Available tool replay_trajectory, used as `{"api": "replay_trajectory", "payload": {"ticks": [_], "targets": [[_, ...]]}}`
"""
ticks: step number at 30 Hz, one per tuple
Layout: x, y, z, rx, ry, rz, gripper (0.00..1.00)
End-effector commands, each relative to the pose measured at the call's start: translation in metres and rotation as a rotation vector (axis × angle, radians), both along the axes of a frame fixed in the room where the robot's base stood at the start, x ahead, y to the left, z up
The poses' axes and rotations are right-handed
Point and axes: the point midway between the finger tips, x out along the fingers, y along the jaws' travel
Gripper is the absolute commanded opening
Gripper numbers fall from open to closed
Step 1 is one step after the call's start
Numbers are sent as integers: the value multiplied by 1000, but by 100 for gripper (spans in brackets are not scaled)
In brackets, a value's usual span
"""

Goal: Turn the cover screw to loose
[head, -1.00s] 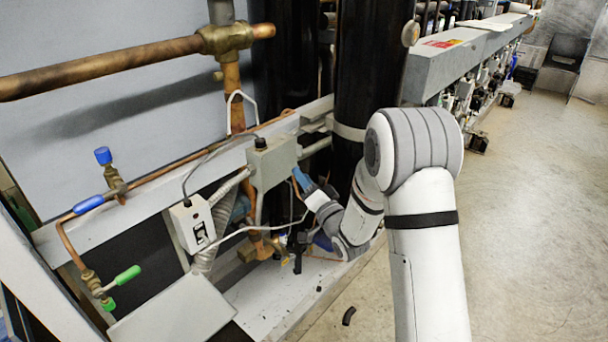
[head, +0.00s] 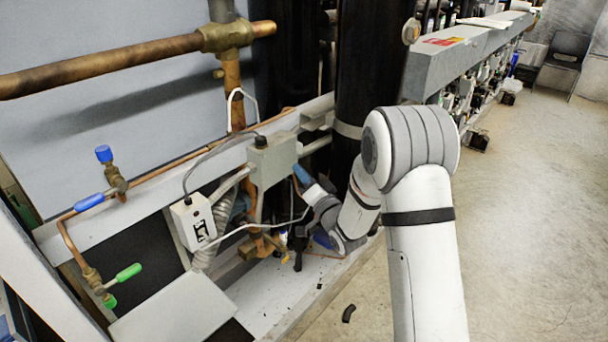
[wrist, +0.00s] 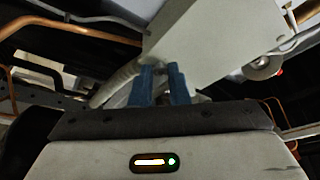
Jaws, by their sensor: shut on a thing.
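The grey box (head: 272,162) is mounted on the pale rail, with a black fitting on top. It also fills the upper middle of the wrist view (wrist: 205,40). My gripper (head: 298,168) reaches the right side of the box from the lower right. In the wrist view its two blue fingers (wrist: 161,68) stand a short gap apart, with their tips against the box's edge. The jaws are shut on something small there. The cover screw itself is hidden by the fingertips, so its turn position cannot be seen.
A white switch box (head: 193,222) and grey conduit are left of and below the grey box. A thin white cable (head: 245,231) loops below it. A black cylinder (head: 368,65) stands close behind my arm. The floor (head: 530,220) at right is clear.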

Motion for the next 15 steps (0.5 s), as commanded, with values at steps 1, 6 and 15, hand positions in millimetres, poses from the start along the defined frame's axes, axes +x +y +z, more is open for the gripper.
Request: {"api": "replay_trajectory", "payload": {"ticks": [1,6,15], "targets": [[0,0,0,-1,-3,1,0],[1,-1,-5,-26,-39,0,0],[2,-1,-6,-125,-168,1,0]]}}
